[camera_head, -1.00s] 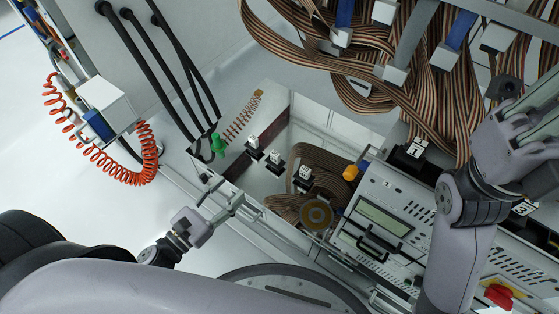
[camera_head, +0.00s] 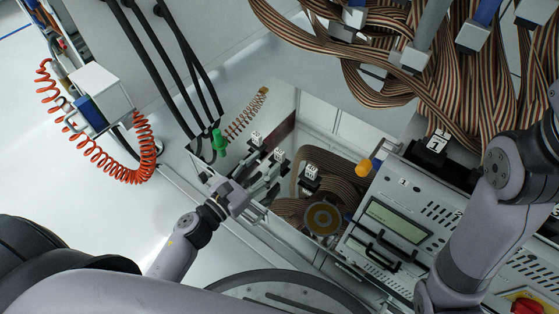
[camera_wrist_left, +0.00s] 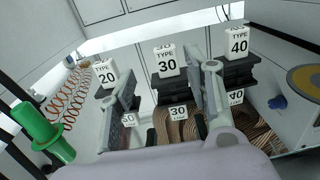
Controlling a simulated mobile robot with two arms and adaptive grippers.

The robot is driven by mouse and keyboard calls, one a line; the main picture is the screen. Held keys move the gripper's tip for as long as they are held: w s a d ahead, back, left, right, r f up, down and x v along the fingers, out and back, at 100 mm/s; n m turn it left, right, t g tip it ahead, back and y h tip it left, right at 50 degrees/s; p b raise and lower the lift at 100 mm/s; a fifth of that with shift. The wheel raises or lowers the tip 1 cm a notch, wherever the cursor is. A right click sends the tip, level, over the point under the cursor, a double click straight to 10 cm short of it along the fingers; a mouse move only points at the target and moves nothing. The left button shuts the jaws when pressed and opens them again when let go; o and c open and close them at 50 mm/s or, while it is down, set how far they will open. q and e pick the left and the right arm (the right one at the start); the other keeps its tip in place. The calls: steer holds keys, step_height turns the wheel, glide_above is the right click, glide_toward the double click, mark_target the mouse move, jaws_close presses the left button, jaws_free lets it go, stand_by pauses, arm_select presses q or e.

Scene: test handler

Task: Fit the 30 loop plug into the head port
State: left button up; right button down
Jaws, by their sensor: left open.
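The type 30 loop plug (camera_wrist_left: 166,64), a black block with a white "TYPE 30" tag, stands between the two fingers in the left wrist view. In the head view the middle plug of the row (camera_head: 279,155) is partly covered by the fingers. My left gripper (camera_head: 268,170) is open, with its fingers reaching toward the row; its fingers also show in the left wrist view (camera_wrist_left: 168,88). Whether they touch the plug I cannot tell. My right gripper is out of view; only its arm shows at right. I cannot identify the head port.
Type 20 plug (camera_wrist_left: 106,78) and type 40 plug (camera_wrist_left: 238,62) stand either side, close to the fingers. A green knob (camera_wrist_left: 45,133) is at left. Striped ribbon cables (camera_head: 440,80) hang upper right. An instrument panel (camera_head: 395,215) stands right of the bay.

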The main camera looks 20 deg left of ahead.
mark_target(278, 155)
arm_select(q)
steer(key=shift+d+r+b+x, duration=0.1)
steer(key=shift+d+b+x, duration=0.1)
steer(key=shift+x, duration=0.8)
steer(key=shift+d+r+b+x, duration=0.1)
steer(key=shift+b+x, duration=0.05)
steer(key=shift+x, duration=0.85)
steer(key=shift+d+r+b+x, duration=0.1)
steer(key=shift+b+x, duration=0.1)
steer(key=shift+x, duration=0.8)
steer(key=shift+s, duration=0.15)
jaws_close()
